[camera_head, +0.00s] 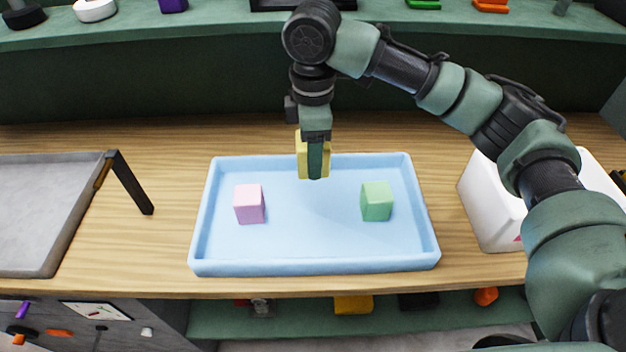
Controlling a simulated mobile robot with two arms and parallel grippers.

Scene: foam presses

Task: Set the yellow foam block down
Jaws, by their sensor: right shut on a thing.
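The yellow foam block (326,158) is held in my right gripper (315,172), whose finger covers its middle. My right gripper is shut on it and points down over the back middle of a light blue tray (300,264). I cannot tell for sure whether the block touches the tray. In the tray, a pink block (249,204) sits at the left and a green block (377,201) at the right. My left gripper is not in view.
A grey tray with a black handle (132,182) lies at the left of the wooden table (130,250). A white container (490,205) stands at the right, partly behind my right arm. A green shelf (220,50) with small objects runs along the back. The blue tray's middle is clear.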

